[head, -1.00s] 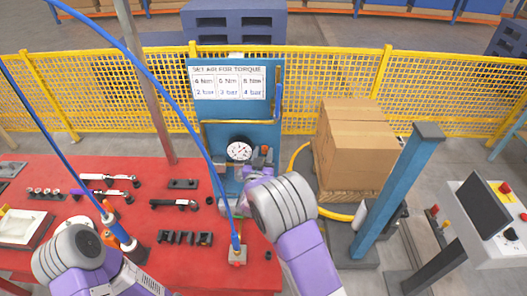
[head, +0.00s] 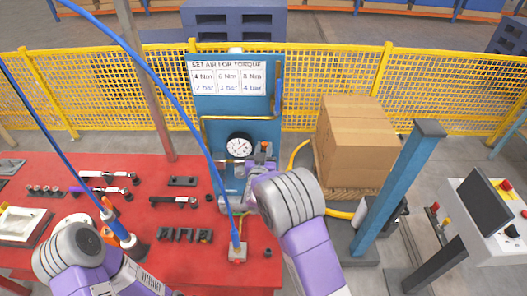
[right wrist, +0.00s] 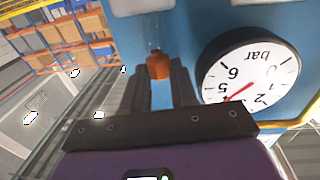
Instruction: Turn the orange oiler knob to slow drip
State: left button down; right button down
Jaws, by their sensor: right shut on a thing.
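The orange oiler knob (right wrist: 158,65) shows in the right wrist view between the two dark fingers of my right gripper (right wrist: 162,75), which is shut on it. In the head view the right gripper (head: 262,160) is at the blue panel (head: 222,112), just right of and below the round pressure gauge (head: 239,146). The hand and wrist hide much of the oiler there. The gauge also shows in the right wrist view (right wrist: 252,68), upside down, with a red needle. My left gripper (head: 150,284) is low at the left; its fingers are not clear.
A red table (head: 120,205) carries several tools and sockets. A blue hose (head: 165,95) hangs in front of the panel. Cardboard boxes (head: 355,145) stand behind a blue post (head: 400,185) at the right. A sign (head: 227,77) tops the panel.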

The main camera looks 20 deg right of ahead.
jog(key=n+y+b, duration=0.2)
jog(key=y+b, duration=0.1)
jog(key=d+n+y+b, duration=0.1)
jog(key=n+y+b, duration=0.1)
jog(key=y+b, duration=0.1)
jog(key=n+t+y+b, duration=0.1)
jog(key=n+y+b, duration=0.1)
jog(key=b, duration=0.3)
jog(key=shift+s+d+f+y, duration=0.15)
jog(key=shift+d+y, duration=0.25)
jog(key=shift+y, duration=0.4)
jog(key=shift+n+y, duration=0.4)
jog(key=shift+y, duration=0.2)
jog(key=shift+d+n+g+y, duration=0.2)
jog(key=shift+n+g+y, duration=0.1)
jog(key=shift+n+y, duration=0.5)
jog(key=shift+r+n+g+y+p, duration=0.3)
jog(key=shift+n+y+p, duration=0.1)
jog(key=shift+y, duration=0.6)
jog(key=shift+w+d+n+g+y+p, duration=0.1)
jog(key=shift+w+n+g+y+p, duration=0.15)
jog(key=shift+n+g+y+p, duration=0.7)
jog(key=shift+y+p, duration=0.3)
jog(key=shift+y, duration=0.15)
jog(key=c, duration=1.2)
grip_release()
jog(key=shift+o, duration=0.2)
